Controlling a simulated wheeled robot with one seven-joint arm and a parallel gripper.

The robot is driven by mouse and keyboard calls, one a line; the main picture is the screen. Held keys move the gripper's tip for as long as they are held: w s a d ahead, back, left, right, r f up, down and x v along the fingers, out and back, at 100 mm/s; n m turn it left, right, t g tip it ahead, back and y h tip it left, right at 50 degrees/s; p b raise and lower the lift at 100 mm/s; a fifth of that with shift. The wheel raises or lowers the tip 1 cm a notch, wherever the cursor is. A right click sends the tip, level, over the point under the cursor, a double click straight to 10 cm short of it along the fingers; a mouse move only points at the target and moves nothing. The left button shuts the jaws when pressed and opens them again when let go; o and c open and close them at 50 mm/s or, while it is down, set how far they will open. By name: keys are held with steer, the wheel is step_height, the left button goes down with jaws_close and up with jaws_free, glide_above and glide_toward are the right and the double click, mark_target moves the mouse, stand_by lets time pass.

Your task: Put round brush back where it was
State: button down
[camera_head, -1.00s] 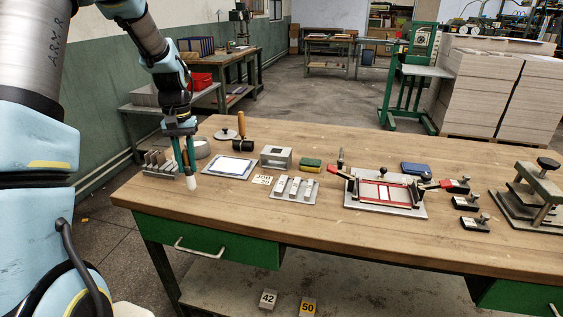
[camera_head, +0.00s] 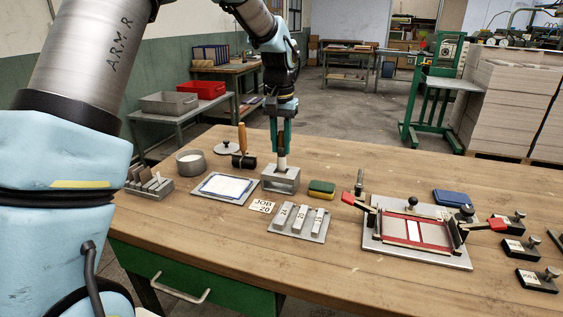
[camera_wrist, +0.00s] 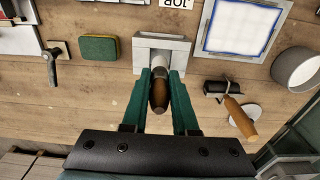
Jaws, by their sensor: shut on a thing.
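My gripper (camera_head: 281,145) is shut on the round brush, which hangs upright with its pale end down. The brush's brown handle (camera_wrist: 159,95) shows between the fingers in the wrist view. Its pale lower part (camera_head: 282,162) shows below the fingers in the head view. It is over the grey metal block (camera_head: 281,182), a box-like stand on the table. The block (camera_wrist: 163,45) is also just beyond the fingertips in the wrist view. I cannot tell whether the brush tip is inside the block or just above it.
A blue-edged pad (camera_head: 224,187), a round pot (camera_head: 190,162) and a brown-handled roller (camera_head: 243,160) lie left of the block. A green-and-yellow sponge (camera_head: 321,189) is right. A plate with metal bars (camera_head: 299,222) and a red-framed jig (camera_head: 415,232) lie nearer the front.

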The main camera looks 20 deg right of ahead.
mark_target(281, 159)
steer(key=shift+f+p, duration=0.35)
steer(key=shift+f, duration=2.05)
steer(key=shift+f, duration=0.1)
steer(key=c, duration=0.7)
jaws_free()
